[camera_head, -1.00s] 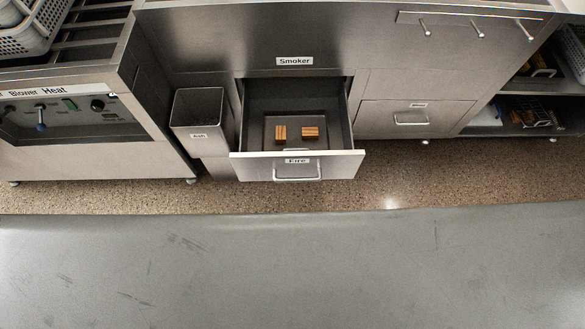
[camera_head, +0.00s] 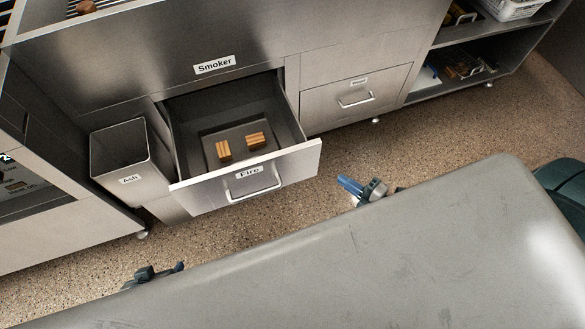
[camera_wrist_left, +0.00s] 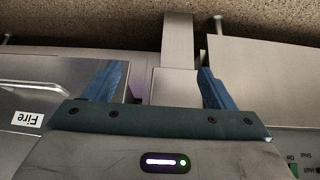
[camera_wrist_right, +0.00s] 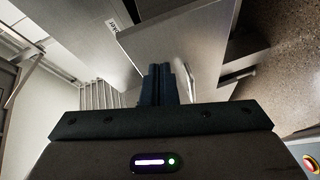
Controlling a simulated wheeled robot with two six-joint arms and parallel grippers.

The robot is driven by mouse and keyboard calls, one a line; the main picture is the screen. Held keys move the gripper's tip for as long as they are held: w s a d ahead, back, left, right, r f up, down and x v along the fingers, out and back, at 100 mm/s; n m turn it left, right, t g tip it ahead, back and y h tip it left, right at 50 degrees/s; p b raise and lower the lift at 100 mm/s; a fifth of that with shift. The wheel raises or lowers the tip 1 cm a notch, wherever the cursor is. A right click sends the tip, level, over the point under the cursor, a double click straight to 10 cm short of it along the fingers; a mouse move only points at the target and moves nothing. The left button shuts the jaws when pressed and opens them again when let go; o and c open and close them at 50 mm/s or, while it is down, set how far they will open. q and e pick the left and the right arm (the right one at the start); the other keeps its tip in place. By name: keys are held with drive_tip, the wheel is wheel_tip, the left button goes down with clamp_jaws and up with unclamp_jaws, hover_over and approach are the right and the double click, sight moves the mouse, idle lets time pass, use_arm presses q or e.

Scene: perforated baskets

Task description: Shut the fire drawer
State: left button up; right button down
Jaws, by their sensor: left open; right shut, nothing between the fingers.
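The fire drawer (camera_head: 247,177) is pulled out below the Smoker label in the head view, its "Fire" label and bar handle (camera_head: 254,184) on its front. Two striped wood blocks (camera_head: 223,149) (camera_head: 255,139) lie inside on a dark tray. In the left wrist view the drawer front (camera_wrist_left: 60,75) shows upside down at the left edge. My left gripper (camera_head: 160,272) is open, low and left of the drawer, apart from it; its spread blue fingers show in the left wrist view (camera_wrist_left: 160,85). My right gripper (camera_head: 350,186) is shut and empty, right of the drawer front, apart from it.
An open metal Ash bin (camera_head: 123,158) stands left of the drawer. A closed drawer (camera_head: 355,97) sits to its right, then open shelves (camera_head: 465,75) with items. A grey surface (camera_head: 380,265) fills the foreground, with speckled floor (camera_head: 440,135) between.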

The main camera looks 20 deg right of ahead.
drive_tip(key=s+a+r+n+g+y+b, duration=0.2)
drive_tip(key=a+r+n+y, duration=0.3)
drive_tip(key=n, duration=0.1)
drive_tip(key=p, duration=0.2)
approach(280, 157)
drive_tip(key=a, duration=0.4)
drive_tip(key=w, duration=0.3)
drive_tip(key=shift+w+a+r, duration=0.1)
drive_tip(key=shift+a, duration=0.05)
use_arm(q)
wheel_tip(280, 157, up, 8)
drive_tip(key=shift+s+f, duration=0.2)
drive_tip(key=shift+s, duration=0.25)
use_arm(e)
drive_tip(key=shift+w, duration=0.4)
drive_tip(key=shift+w, duration=0.1)
use_arm(q)
drive_tip(key=shift+w+d+f+t+h+b, duration=0.6)
drive_tip(key=shift+d+f+t+b, duration=0.4)
drive_tip(key=shift+t+b, duration=0.5)
use_arm(e)
drive_tip(key=w, duration=2.7)
use_arm(q)
drive_tip(key=shift+w+r, duration=0.1)
